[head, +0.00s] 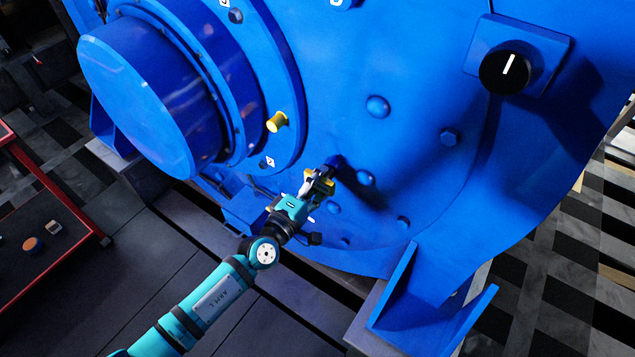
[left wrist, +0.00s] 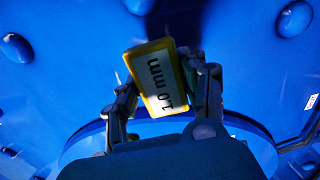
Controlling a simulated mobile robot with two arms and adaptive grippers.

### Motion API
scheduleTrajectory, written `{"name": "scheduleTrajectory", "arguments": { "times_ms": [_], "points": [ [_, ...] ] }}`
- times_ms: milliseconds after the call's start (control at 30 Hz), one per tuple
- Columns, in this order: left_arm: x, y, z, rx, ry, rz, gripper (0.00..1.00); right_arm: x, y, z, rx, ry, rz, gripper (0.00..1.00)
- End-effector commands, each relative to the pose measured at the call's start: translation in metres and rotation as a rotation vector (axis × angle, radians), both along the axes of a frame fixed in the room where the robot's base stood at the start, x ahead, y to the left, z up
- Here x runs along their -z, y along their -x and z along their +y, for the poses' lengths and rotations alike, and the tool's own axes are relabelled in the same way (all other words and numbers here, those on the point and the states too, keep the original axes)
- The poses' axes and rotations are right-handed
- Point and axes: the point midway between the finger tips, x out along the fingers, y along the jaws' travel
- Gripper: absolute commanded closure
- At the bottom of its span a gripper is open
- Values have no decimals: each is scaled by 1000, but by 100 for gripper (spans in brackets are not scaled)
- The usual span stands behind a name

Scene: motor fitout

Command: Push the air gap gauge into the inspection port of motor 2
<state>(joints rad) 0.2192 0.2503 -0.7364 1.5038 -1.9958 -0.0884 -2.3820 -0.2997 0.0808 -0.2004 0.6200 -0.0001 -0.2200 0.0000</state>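The big blue motor (head: 335,75) fills most of the head view, and its blue face (left wrist: 75,70) fills the left wrist view. My left gripper (head: 320,183) is close to the lower part of that face. In the left wrist view its fingers are on either side of the yellow-rimmed air gap gauge (left wrist: 158,78), shut on it, with a pale label reading 1.0 mm. The gauge is slightly tilted in that view. A dark patch lies on the motor just beyond the gripper. The inspection port cannot be made out, nor whether the gauge touches it. My right gripper is out of view.
A yellow fitting (head: 277,122) sticks out above the gripper. A black knob (head: 505,72) is at upper right. Blue bolt heads (head: 378,107) stud the face. A red-edged cart (head: 45,225) stands at left. Dark floor lies below.

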Motion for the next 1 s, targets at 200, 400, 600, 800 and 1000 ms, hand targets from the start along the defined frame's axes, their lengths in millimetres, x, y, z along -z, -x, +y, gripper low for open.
{"name": "scheduleTrajectory", "arguments": {
  "times_ms": [200, 400, 600, 800, 1000],
  "points": [
    [0, 0, 0, 0, 1, -1, 34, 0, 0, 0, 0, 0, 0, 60],
    [1, 1, 0, 0, -1, 2, 34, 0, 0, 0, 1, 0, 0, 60],
    [2, 15, 11, -1, -1, 3, 34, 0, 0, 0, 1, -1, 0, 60],
    [2, 50, 36, 0, -3, 3, 34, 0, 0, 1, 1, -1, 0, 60],
    [1, 81, 58, 0, -3, 1, 34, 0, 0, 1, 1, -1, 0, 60]
  ]
}}
